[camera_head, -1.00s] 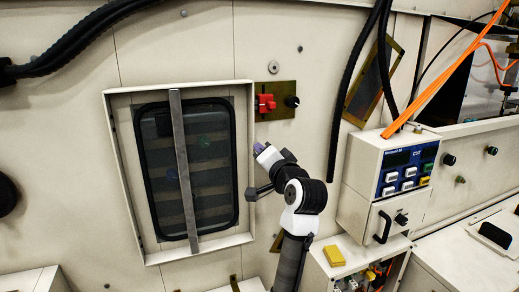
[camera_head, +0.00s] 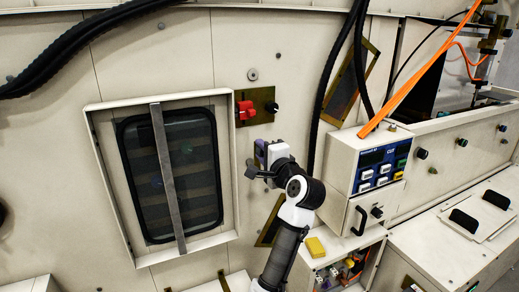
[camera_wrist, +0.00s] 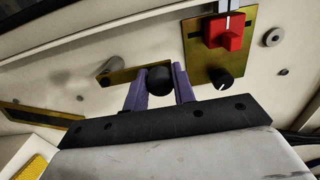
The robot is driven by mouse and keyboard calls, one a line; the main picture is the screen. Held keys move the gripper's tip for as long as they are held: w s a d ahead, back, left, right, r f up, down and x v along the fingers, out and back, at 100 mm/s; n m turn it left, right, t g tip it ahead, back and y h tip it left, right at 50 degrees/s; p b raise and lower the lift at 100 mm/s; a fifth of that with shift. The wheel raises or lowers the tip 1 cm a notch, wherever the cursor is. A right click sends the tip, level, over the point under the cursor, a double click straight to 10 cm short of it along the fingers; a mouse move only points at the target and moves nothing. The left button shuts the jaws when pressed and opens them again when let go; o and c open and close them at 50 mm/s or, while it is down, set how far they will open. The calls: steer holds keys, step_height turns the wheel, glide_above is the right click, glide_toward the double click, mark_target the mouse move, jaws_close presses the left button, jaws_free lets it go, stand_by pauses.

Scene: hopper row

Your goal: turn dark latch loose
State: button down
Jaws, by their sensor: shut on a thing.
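A dark round knob (camera_wrist: 159,80), which I take to be the dark latch, sits on a narrow brass plate (camera_wrist: 119,75) on the wall in the wrist view. My gripper (camera_wrist: 160,88) has its two purple fingers on either side of this knob and is shut on it. In the head view my gripper (camera_head: 260,152) is against the wall below the red switch, and the knob is hidden behind it. The wrist view does not show clearly how the latch is turned.
A red switch (camera_wrist: 226,30) and a smaller black knob (camera_wrist: 221,78) share a brass plate right beside my gripper. A framed dark window (camera_head: 195,170) with a grey bar is to the left. A control box (camera_head: 375,165) and hanging black cables (camera_head: 329,85) are to the right.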

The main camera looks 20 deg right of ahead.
steer(key=shift+d, duration=0.1)
stand_by(0.3)
steer(key=c, duration=1.1)
jaws_free()
steer(key=shift+d, duration=0.1)
steer(key=shift+c, duration=0.2)
steer(key=s+b, duration=0.4)
steer(key=s, duration=1)
steer(key=shift+d, duration=0.15)
